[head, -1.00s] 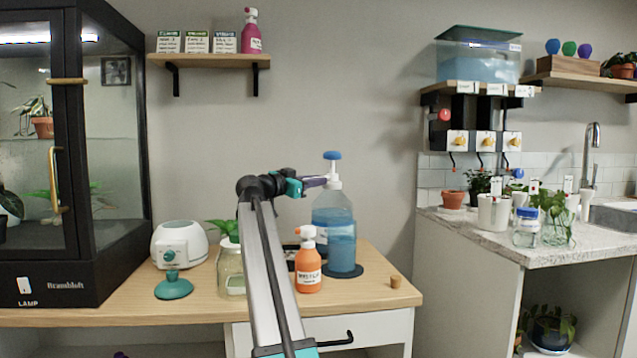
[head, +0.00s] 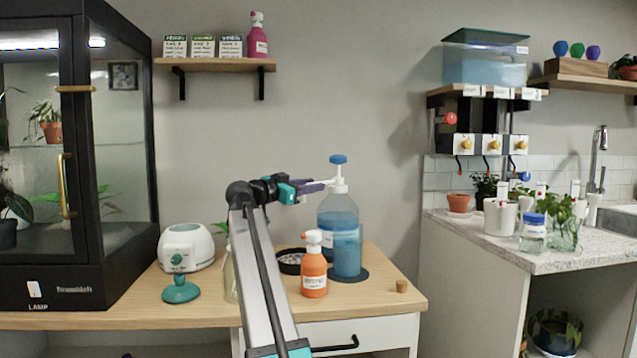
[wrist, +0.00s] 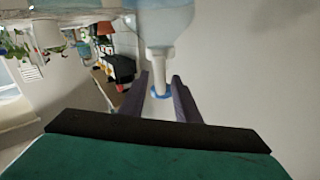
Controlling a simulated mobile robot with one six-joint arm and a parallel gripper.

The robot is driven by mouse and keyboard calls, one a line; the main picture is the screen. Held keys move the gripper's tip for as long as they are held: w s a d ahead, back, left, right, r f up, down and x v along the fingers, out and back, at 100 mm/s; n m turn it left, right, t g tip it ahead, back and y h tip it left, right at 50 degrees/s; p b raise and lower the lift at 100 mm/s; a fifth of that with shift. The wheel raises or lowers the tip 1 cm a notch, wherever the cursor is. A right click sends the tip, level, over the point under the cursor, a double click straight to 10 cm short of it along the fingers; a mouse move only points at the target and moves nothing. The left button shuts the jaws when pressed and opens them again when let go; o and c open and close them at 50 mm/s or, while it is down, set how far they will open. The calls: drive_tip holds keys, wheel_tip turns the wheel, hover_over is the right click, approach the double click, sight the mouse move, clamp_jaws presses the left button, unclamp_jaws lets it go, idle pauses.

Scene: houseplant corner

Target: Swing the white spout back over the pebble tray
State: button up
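The pump bottle (head: 338,225), clear with blue liquid, stands upright on the wooden table. Its white pump neck (head: 338,178) has a blue cap (head: 338,159), and the white spout (head: 326,182) appears to point left, toward my gripper (head: 322,186). The pebble tray (head: 287,268), a dark round dish with pale pebbles, sits left of the bottle, partly behind my arm. In the wrist view the bottle shows upside down, with the white neck (wrist: 160,65) and blue cap seen between the parted fingers of my gripper (wrist: 158,82). I cannot tell whether a finger touches the spout.
An orange spray bottle (head: 314,268) stands in front of the pump bottle. A cork (head: 402,286) lies at the table's right. A white appliance (head: 187,246), a teal object (head: 181,290) and a dark glass cabinet (head: 75,160) are at left.

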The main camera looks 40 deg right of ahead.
drive_tip(key=shift+a+p, duration=0.3)
drive_tip(key=shift+a, duration=1.15)
